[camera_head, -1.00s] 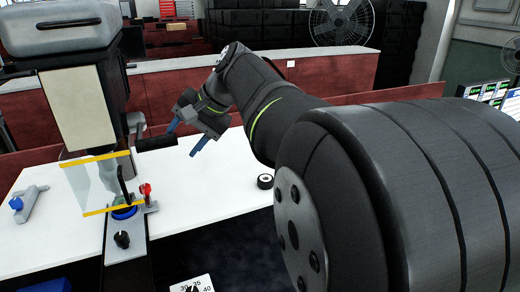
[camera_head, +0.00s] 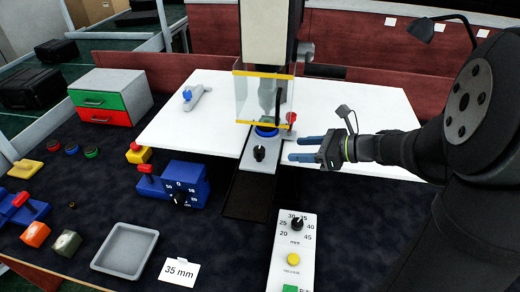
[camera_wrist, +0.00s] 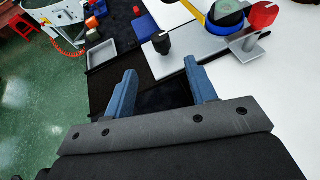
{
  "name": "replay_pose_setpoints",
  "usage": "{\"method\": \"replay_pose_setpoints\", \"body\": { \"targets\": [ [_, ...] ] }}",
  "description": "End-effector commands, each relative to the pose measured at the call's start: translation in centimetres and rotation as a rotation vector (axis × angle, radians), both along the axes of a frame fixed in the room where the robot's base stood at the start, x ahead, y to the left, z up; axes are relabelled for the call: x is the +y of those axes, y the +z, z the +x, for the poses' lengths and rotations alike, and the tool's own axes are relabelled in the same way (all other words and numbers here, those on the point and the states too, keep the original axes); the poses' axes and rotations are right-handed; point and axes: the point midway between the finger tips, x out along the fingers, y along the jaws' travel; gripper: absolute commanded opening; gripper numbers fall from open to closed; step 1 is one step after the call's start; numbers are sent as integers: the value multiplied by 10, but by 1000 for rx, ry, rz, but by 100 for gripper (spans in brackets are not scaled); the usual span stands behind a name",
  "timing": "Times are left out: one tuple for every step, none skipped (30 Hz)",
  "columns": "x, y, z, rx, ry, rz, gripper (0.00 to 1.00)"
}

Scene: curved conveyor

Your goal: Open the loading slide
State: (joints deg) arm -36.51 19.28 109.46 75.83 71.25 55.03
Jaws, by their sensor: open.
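The loading slide (camera_head: 262,166) is a grey plate sticking out at the front of the machine, with an upright black knob (camera_head: 259,153) on it. A blue round piece (camera_head: 265,131) sits behind the knob, under the clear guard (camera_head: 264,97) with yellow edges. My gripper (camera_head: 304,149) is just right of the slide, its blue fingers pointing left towards the knob. In the wrist view the black knob (camera_wrist: 161,42) stands beyond and between the open fingers (camera_wrist: 160,72), which are empty and apart from it. The slide (camera_wrist: 185,50) shows there too.
A dial panel (camera_head: 293,250) is in front. A blue dial box (camera_head: 182,184), grey tray (camera_head: 125,247) and "35 mm" card (camera_head: 180,271) lie left. The white table (camera_head: 190,125) is mostly clear.

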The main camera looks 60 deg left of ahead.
Motion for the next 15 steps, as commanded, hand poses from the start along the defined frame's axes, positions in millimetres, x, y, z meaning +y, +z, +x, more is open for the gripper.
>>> {"method": "replay_pose_setpoints", "body": {
  "targets": [
    [9,-5,-6,3,5,-2,52],
    [14,-7,-9,2,5,-2,52],
    [20,-10,-13,1,6,-2,52],
    [25,-12,-16,2,6,-1,52],
    [30,-14,-18,1,6,-2,52],
    [36,-18,-22,2,6,-2,52],
    [40,-20,-25,1,6,-2,52],
    [45,-22,-27,1,6,-2,52],
    [52,-25,-31,1,6,-2,52],
    [57,-28,-34,1,5,-2,52],
    [62,-30,-37,1,7,-2,52],
    [68,-33,-40,0,5,-1,52],
    [73,-35,-43,0,5,-1,52],
    [77,-37,-45,0,6,-1,52],
    [82,-40,-48,0,5,-1,52]
  ]
}}
